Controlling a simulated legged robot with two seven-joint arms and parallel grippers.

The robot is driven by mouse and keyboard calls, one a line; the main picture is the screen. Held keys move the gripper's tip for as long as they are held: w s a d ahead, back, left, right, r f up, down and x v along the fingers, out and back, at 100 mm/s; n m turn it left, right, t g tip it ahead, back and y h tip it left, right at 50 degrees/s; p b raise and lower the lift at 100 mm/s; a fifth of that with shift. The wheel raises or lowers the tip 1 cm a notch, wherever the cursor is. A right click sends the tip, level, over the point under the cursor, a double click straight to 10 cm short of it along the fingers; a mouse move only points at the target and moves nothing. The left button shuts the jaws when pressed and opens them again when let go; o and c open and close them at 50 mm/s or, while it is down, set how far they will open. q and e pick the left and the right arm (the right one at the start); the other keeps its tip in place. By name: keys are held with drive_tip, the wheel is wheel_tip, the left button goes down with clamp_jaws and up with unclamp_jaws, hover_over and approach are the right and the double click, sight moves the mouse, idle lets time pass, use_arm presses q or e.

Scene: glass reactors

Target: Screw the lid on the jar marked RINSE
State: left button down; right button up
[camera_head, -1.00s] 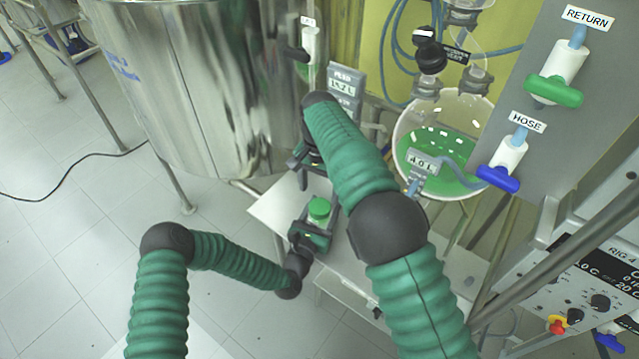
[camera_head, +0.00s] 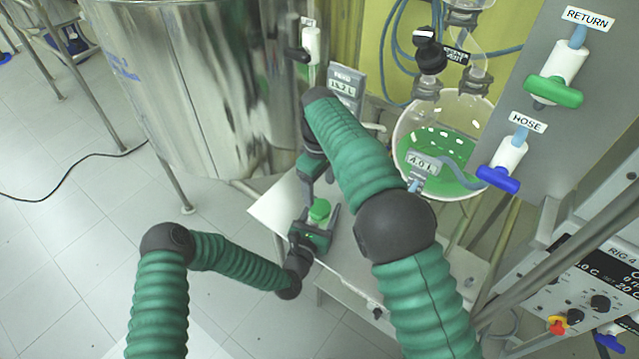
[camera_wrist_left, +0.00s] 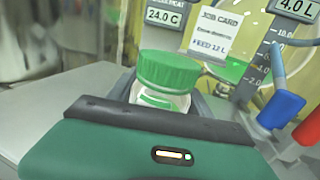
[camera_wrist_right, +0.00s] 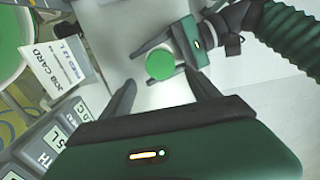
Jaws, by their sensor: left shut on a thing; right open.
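The jar (camera_wrist_left: 160,98) is clear with a green band or label whose text I cannot read. Its green lid (camera_wrist_left: 168,70) sits on top and looks level; I cannot tell how tight it is. The lid also shows in the head view (camera_head: 319,211) and the right wrist view (camera_wrist_right: 160,64). My left gripper (camera_head: 316,222) is shut around the jar's body, below the lid, with the jar upright over the white table. My right gripper (camera_wrist_right: 160,88) is open and empty, its fingertips pointing toward the lid and apart from it.
The white table (camera_head: 268,212) has free room around the jar. A large steel vessel (camera_head: 190,90) stands behind left. A bowl of green liquid (camera_head: 440,150) is behind right, near the HOSE valve (camera_head: 505,160). A job card (camera_wrist_left: 215,33) stands behind the jar.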

sight(319, 207)
wheel_tip(319, 207, down, 7)
drive_tip(key=shift+f, duration=0.2)
drive_tip(key=c, duration=1.5)
drive_tip(key=shift+o, duration=0.2)
drive_tip(key=m, duration=1)
drive_tip(key=o, duration=1.6)
drive_tip(key=shift+o, duration=0.2)
wheel_tip(319, 207, up, 12)
